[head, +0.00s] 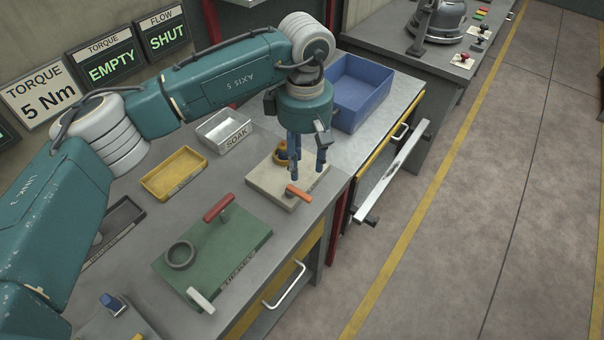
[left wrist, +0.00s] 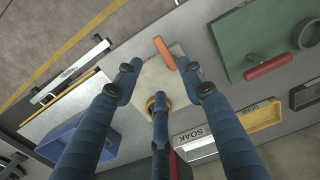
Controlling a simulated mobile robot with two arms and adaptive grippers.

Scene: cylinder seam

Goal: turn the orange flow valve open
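The orange flow valve handle (head: 299,193) lies across the front edge of a pale beige plate (head: 270,182) on the bench. In the left wrist view the orange handle (left wrist: 165,52) shows just beyond the fingertips, nearer the right finger. My left gripper (head: 308,172) points down over the plate, its fingers spread and empty. It also shows open in the left wrist view (left wrist: 157,78). A yellow-orange round fitting (head: 281,155) sits on the plate behind the fingers, partly hidden. The flow sign (head: 167,33) reads SHUT. My right gripper is not in view.
A green plate (head: 235,245) with a red handle (head: 218,208) and a dark ring lies nearer. A yellow tray (head: 174,174), a SOAK tray (head: 224,130) and a blue bin (head: 359,90) stand around. Torque signs read 5 Nm and EMPTY.

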